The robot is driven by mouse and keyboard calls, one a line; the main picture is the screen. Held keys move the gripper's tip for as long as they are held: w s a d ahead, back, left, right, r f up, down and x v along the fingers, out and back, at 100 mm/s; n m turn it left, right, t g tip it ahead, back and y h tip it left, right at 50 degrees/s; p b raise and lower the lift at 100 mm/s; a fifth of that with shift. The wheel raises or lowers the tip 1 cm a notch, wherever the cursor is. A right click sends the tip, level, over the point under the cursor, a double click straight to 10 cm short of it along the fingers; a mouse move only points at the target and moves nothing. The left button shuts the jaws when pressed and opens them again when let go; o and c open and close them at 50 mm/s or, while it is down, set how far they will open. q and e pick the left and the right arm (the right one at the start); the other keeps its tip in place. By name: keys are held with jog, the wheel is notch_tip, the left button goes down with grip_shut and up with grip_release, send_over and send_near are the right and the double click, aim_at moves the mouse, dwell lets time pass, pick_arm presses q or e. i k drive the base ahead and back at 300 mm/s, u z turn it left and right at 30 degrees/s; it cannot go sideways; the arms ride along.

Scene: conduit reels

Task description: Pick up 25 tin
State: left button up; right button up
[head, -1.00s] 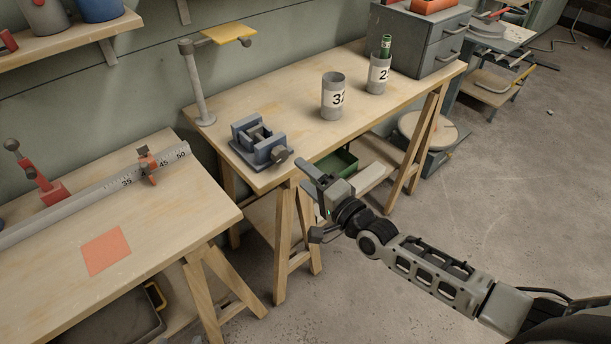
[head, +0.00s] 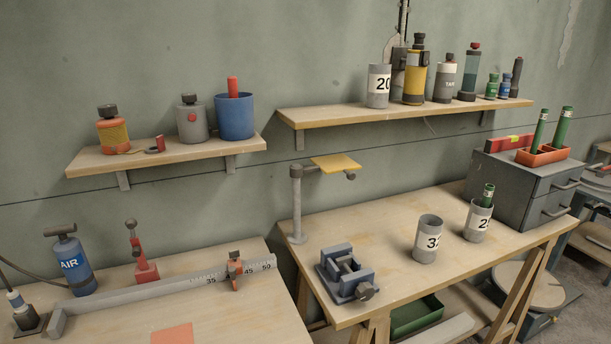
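A grey tin (head: 476,224) stands upright on the right workbench, near its right end. Its label shows a 2 and a second digit that looks like a 5, partly turned away. A third tin marked 20 (head: 378,87) stands on the upper right shelf. Neither of my grippers shows in the head view.
A blue-grey vise (head: 347,274) sits at the bench's front left, near a post with a yellow plate (head: 335,162). A grey drawer cabinet (head: 520,190) with an orange tray (head: 543,156) stands right of the tins.

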aim_at(475, 227)
jog(key=z, duration=2.35)
jog(key=i, duration=1.5)
jog(key=u, duration=2.85)
